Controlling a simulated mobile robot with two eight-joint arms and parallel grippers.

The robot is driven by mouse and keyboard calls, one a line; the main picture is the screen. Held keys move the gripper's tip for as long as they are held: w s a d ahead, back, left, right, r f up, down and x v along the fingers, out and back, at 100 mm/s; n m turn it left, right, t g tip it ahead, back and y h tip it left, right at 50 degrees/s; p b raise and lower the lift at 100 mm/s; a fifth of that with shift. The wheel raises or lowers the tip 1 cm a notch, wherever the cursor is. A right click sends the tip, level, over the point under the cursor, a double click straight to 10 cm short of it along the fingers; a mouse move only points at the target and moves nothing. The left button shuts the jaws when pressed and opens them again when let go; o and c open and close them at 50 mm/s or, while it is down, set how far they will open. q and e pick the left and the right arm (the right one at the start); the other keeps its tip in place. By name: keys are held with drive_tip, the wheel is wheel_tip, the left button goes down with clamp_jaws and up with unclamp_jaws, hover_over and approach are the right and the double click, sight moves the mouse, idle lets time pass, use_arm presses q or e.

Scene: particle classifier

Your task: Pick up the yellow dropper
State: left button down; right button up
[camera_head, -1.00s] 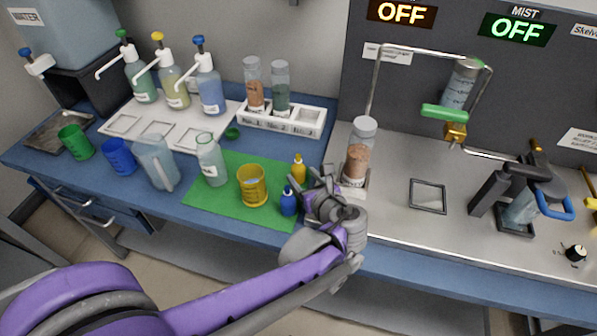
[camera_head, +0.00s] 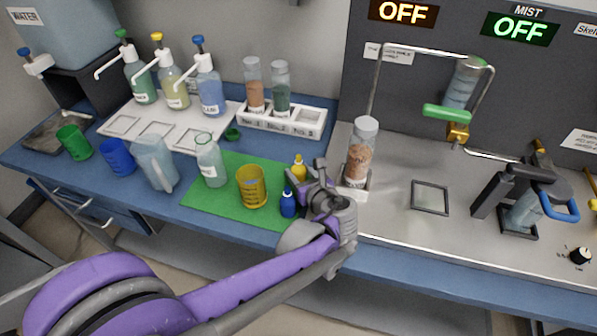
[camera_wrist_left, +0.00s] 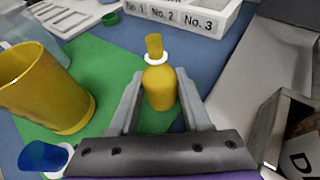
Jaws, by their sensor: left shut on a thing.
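The yellow dropper (camera_head: 299,167) is a small bottle with a yellow cap and white collar, upright at the right edge of the green mat (camera_head: 225,166). In the left wrist view the dropper (camera_wrist_left: 159,88) stands between the two fingers of my left gripper (camera_wrist_left: 162,104). The left gripper is shut on the dropper's body. In the head view the gripper (camera_head: 306,178) partly hides the lower part of the dropper. My right gripper is not in view.
A blue dropper (camera_head: 288,204) and a yellow beaker (camera_head: 251,187) stand close on the left. A jar of brown particles (camera_head: 360,158) stands close on the right. The rack with numbered places (camera_head: 283,122) lies behind.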

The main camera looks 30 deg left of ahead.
sight(299, 158)
use_arm(q)
drive_tip(key=shift+r, duration=0.1)
drive_tip(key=shift+r+p, duration=1.35)
drive_tip(key=shift+r, duration=3.45)
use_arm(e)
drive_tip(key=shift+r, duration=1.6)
use_arm(q)
drive_tip(key=shift+r, duration=0.1)
drive_tip(key=shift+s, duration=0.1)
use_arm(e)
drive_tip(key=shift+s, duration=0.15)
